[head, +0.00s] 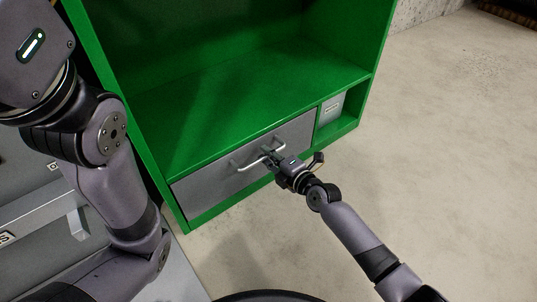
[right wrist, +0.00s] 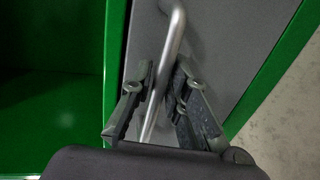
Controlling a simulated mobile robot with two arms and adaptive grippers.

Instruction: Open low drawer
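The low drawer (head: 222,190) is a grey panel at the bottom of a green cabinet in the head view. Its front looks flush with the frame. A silver bar handle (head: 246,164) is on its face; the handle also shows in the right wrist view (right wrist: 175,33). My right gripper (head: 268,154) is at the handle's right part.
The green cabinet (head: 240,95) has an open shelf above the drawer and a small cubby with a grey box (head: 331,109) to its right. Grey equipment (head: 35,215) stands at the left, behind my left arm. The concrete floor (head: 440,130) at the right is clear.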

